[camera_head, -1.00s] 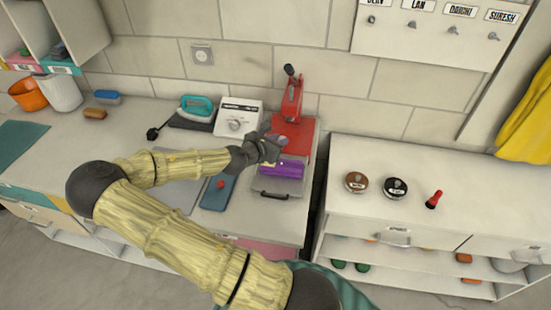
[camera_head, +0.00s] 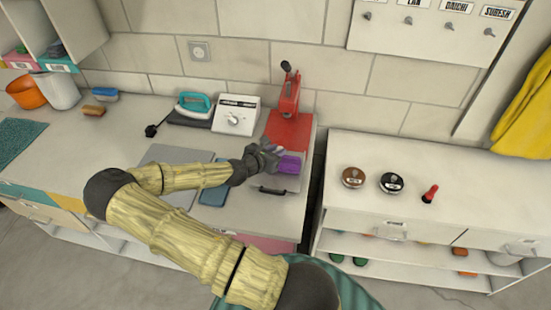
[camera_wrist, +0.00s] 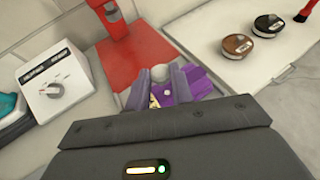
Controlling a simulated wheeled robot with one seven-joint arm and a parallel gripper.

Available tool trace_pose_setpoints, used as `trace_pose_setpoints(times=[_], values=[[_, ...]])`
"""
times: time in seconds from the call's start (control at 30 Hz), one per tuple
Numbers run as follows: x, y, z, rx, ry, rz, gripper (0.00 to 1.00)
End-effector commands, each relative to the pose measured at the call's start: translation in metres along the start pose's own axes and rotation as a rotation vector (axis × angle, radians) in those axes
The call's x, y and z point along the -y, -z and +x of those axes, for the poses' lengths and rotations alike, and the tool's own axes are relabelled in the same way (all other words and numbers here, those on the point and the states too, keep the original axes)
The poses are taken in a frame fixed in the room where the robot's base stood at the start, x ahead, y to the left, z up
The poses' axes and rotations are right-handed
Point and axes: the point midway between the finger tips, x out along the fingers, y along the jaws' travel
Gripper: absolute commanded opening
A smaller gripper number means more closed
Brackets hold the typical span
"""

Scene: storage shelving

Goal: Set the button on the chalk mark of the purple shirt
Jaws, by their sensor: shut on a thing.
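The purple shirt (camera_head: 290,165) lies folded on a pale board with a dark handle (camera_head: 272,190), in front of the red press. In the wrist view the shirt (camera_wrist: 200,84) shows between and to the right of the fingers. My gripper (camera_head: 270,156) is over the shirt's left part. In the wrist view my gripper (camera_wrist: 161,80) is shut on a small pale round piece, which looks like the button (camera_wrist: 159,73). Small whitish and yellow marks show on the cloth near the fingers; I cannot tell which is the chalk mark, or whether the button touches the cloth.
A red press (camera_head: 288,100) stands behind the shirt. A white dial box (camera_head: 236,115) and a teal iron (camera_head: 194,105) are to its left. A blue pad (camera_head: 212,193) lies partly under my arm.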

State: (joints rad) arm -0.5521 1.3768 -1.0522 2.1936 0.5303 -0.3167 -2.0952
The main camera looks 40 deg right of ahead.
Motion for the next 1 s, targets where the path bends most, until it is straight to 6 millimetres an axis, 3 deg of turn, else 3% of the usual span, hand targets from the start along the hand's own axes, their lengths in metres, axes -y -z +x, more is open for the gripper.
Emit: trace_pose_setpoints(times=[0.37, 0.73, 0.77, 0.83, 0.87, 1.0], values=[[0.001, 0.033, 0.014, -0.001, 0.001, -0.001, 0.02], [0.002, 0.038, 0.017, 0.000, 0.004, 0.001, 0.02], [0.002, 0.037, 0.017, 0.000, 0.004, 0.001, 0.26], [0.002, 0.036, 0.017, -0.001, 0.005, 0.002, 0.40], [0.002, 0.036, 0.017, -0.001, 0.005, 0.002, 0.44], [0.002, 0.036, 0.017, -0.001, 0.004, 0.002, 0.44]])
